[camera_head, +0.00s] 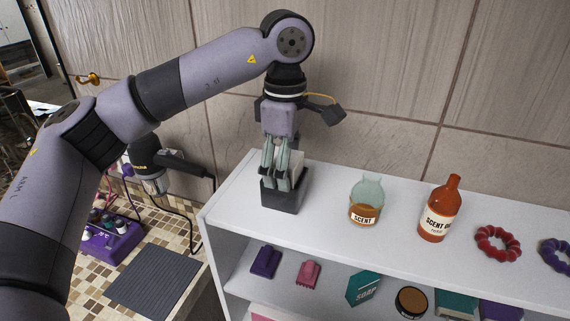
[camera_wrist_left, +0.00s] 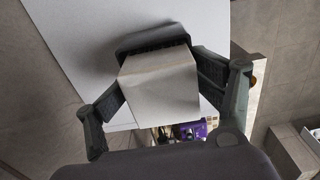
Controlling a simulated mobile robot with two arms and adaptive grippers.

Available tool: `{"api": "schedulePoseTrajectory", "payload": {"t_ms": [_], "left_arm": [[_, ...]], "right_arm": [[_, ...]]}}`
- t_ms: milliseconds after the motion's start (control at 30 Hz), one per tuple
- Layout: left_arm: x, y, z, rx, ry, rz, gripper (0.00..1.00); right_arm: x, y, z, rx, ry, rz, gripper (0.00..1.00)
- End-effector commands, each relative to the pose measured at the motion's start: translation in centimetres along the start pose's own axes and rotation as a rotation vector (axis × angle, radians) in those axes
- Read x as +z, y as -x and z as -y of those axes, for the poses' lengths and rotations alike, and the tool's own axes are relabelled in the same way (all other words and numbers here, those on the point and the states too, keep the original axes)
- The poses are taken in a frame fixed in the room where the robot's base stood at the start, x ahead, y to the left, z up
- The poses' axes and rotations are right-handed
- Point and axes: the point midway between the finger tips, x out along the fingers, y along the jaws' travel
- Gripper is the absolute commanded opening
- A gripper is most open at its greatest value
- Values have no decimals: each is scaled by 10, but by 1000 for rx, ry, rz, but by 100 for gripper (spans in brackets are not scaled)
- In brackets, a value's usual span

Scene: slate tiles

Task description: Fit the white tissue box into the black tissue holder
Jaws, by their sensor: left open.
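The black tissue holder (camera_head: 284,200) stands on the left end of the white shelf top. It also shows in the left wrist view (camera_wrist_left: 150,40), behind the box. The white tissue box (camera_wrist_left: 160,84) stands over the holder, its lower part seemingly inside and its upper part sticking out. In the head view only a pale strip of the box (camera_head: 298,162) shows behind my fingers. My left gripper (camera_head: 277,178) points down over the holder. In the left wrist view its open fingers (camera_wrist_left: 163,82) lie on both sides of the box; contact is unclear. My right gripper is not in view.
On the shelf top (camera_head: 325,215), a scent jar (camera_head: 365,200), an orange bottle (camera_head: 438,210) and a red beaded ring (camera_head: 497,243) stand to the right. Soaps and a jar fill the lower shelf. A hair dryer (camera_head: 150,165) and a grey mat (camera_head: 153,280) are on the tiled counter at left.

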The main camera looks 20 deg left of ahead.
Motion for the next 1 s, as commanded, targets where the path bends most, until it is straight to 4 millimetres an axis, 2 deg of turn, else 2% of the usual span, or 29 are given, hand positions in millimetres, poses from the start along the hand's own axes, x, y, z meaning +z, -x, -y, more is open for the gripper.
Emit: {"api": "schedulePoseTrajectory", "payload": {"t_ms": [567,667,767,1000], "left_arm": [[0,7,0,4,1,0,68],[0,19,-1,5,1,1,68],[0,32,-2,10,2,4,68],[0,92,-1,10,2,0,68]], "right_arm": [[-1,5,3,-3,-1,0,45],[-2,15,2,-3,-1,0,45],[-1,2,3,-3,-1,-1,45],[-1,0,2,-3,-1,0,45]]}}
